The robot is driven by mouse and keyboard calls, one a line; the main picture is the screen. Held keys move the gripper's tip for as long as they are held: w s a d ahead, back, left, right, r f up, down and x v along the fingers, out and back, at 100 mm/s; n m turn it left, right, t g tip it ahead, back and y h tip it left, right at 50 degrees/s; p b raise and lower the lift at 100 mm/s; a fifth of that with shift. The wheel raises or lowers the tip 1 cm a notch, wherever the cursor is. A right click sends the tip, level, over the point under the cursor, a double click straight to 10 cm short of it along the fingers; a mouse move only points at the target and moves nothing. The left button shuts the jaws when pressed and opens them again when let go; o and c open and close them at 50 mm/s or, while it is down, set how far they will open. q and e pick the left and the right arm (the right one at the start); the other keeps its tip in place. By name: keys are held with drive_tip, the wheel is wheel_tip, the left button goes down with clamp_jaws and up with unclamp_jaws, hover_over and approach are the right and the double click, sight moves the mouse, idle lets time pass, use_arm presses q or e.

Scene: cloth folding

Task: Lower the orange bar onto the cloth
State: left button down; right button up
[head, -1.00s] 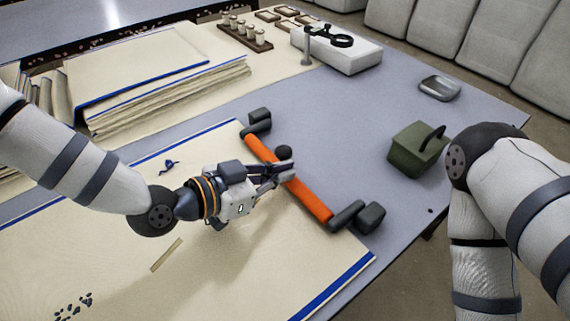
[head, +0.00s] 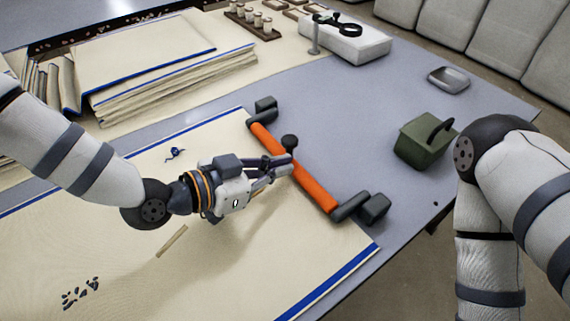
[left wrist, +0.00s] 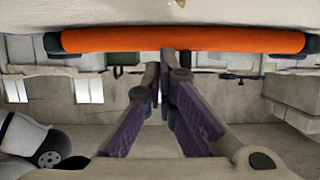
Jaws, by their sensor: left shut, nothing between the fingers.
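The orange bar (head: 298,172) lies across the right part of the cream, blue-edged cloth (head: 130,215), with dark grey blocks at both ends. A dark round knob (head: 289,141) stands near its middle. My left gripper (head: 286,166) is shut and empty, with its tips close to the bar's middle below the knob. I cannot tell whether they touch it. In the left wrist view the bar (left wrist: 185,39) spans the top of the picture, beyond the purple-grey fingers. My right gripper is out of view; only my right arm shows.
A stack of folded cloths (head: 150,60) lies at the back left. A white box (head: 343,45) with a black tool, a grey tray (head: 450,78) and a green handled box (head: 423,140) stand farther right. Bare grey tabletop (head: 350,120) lies beyond the bar.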

use_arm(q)
drive_tip(key=v, duration=1)
drive_tip(key=shift+s+a+r, duration=0.1)
drive_tip(key=shift+a, duration=0.1)
